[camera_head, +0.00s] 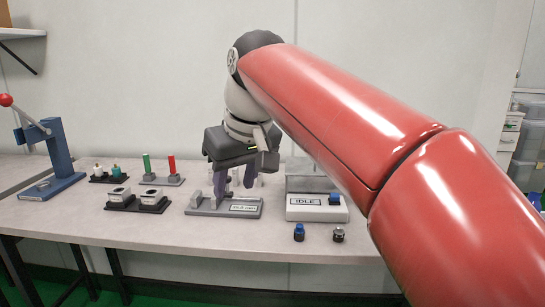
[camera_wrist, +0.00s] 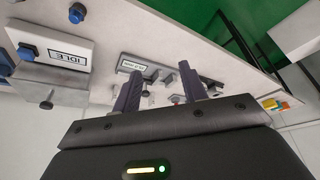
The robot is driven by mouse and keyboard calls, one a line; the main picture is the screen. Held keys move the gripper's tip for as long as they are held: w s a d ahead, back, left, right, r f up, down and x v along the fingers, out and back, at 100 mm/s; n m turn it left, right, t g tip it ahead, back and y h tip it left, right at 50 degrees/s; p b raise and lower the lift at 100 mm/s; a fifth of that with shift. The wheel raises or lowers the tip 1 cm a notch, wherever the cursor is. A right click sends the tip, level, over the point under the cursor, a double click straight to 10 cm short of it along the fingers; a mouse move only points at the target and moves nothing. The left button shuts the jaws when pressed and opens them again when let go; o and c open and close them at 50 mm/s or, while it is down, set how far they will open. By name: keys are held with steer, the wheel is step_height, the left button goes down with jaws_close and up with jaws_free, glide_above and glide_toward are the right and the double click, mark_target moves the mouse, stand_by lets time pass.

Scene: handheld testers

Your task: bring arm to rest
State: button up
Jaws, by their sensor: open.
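My red arm reaches in from the right in the head view, and my gripper (camera_head: 234,186) points down above a grey fixture (camera_head: 222,208) with a small label. The purple fingers are apart, with nothing seen between them. The wrist view shows my gripper (camera_wrist: 158,88) with both fingers spread and the labelled fixture beyond them. Whether the fingertips touch the fixture cannot be told.
A white tester marked IDLE (camera_head: 316,206) with a blue part stands right of my gripper. A blue connector (camera_head: 299,232) and a dark one (camera_head: 338,234) lie in front of it. Small holders and a blue lever press (camera_head: 60,155) stand left. The table's front is mostly clear.

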steer(key=s+d+f+m+t+h, duration=0.1)
steer(key=s+d+f+m, duration=0.2)
steer(key=s+d+f, duration=0.5)
steer(key=s+d+f+m+h, duration=0.1)
steer(key=s+d+f+m, duration=0.3)
steer(key=s+d+f, duration=0.4)
steer(key=d+f, duration=0.5)
steer(key=f, duration=0.1)
steer(key=shift+s+d+f+t+h, duration=0.2)
steer(key=shift+s+d+t+h, duration=0.1)
steer(key=shift+s+t+h, duration=0.1)
